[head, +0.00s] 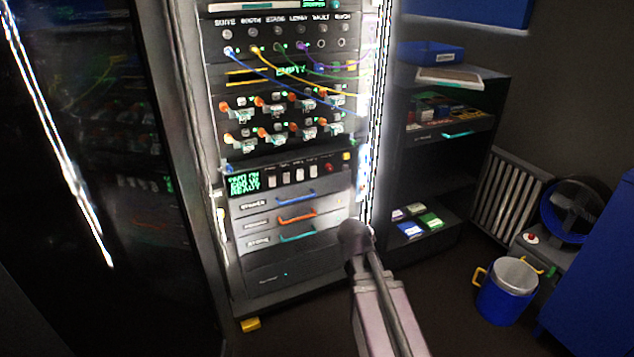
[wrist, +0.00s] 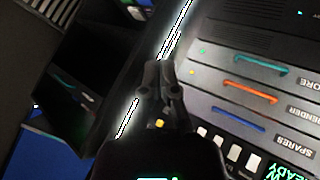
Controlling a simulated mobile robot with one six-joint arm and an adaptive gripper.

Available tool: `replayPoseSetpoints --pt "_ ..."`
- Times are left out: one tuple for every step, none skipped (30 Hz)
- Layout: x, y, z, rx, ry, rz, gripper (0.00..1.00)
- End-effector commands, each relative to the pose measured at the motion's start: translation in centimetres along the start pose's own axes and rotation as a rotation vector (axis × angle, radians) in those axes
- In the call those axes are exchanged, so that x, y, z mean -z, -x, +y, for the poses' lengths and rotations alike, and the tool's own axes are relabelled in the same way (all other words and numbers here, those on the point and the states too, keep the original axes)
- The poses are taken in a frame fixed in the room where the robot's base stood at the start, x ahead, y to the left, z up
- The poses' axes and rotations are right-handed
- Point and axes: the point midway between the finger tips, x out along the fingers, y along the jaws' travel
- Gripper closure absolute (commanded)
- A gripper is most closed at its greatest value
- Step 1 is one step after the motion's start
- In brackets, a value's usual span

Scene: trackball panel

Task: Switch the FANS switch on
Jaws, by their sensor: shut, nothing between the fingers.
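The rack's switch panel (head: 260,178) has a row of white rocker switches (head: 285,178), a red button (head: 329,167) and a green readout ending in "READY" (head: 244,185). The small labels above the switches are too blurred to read, so I cannot tell which is FANS or how it is set. The white switches show upside down in the wrist view (wrist: 233,153), at lower right. My gripper (wrist: 158,68) is shut and empty, by the rack's bright right edge, apart from the switches. In the head view my arm's dark end is below and right of the panel.
Drawers with blue, orange and teal handles (head: 297,218) lie below the panel. Cabled jacks (head: 275,48) and orange-knobbed controls (head: 260,101) are above it. A dark shelf unit (head: 438,170) stands to the right, with a blue bucket (head: 507,290) on the floor.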

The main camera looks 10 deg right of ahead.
Motion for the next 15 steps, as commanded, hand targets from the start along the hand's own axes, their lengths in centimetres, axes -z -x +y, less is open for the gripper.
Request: replayPoseSetpoints --pt "1.1 -0.6 0.6 -0.033 0.016 0.047 1.00" --pt "1.7 -0.8 0.9 -0.054 0.027 0.077 1.00" --pt "2.6 -1.0 1.4 -0.080 0.042 0.117 1.00" --pt "3.2 -1.2 1.8 -0.099 0.055 0.147 1.00" --pt "3.9 -1.3 2.1 -0.118 0.069 0.178 1.00" --pt "4.8 -1.4 2.6 -0.142 0.089 0.217 1.00" --pt "5.4 -1.5 2.9 -0.159 0.105 0.247 1.00" --pt "6.0 -1.5 3.1 -0.176 0.121 0.277 1.00" --pt "6.9 -1.6 3.4 -0.197 0.143 0.317 1.00" --pt "7.5 -1.6 3.6 -0.212 0.160 0.346 1.00" --pt "8.1 -1.6 3.8 -0.226 0.179 0.375 1.00" --pt "9.0 -1.6 4.0 -0.244 0.204 0.414 1.00" --pt "9.6 -1.5 4.1 -0.257 0.225 0.443 1.00" --pt "10.2 -1.5 4.1 -0.269 0.246 0.471 1.00" --pt "10.9 -1.4 4.2 -0.283 0.274 0.509 1.00"
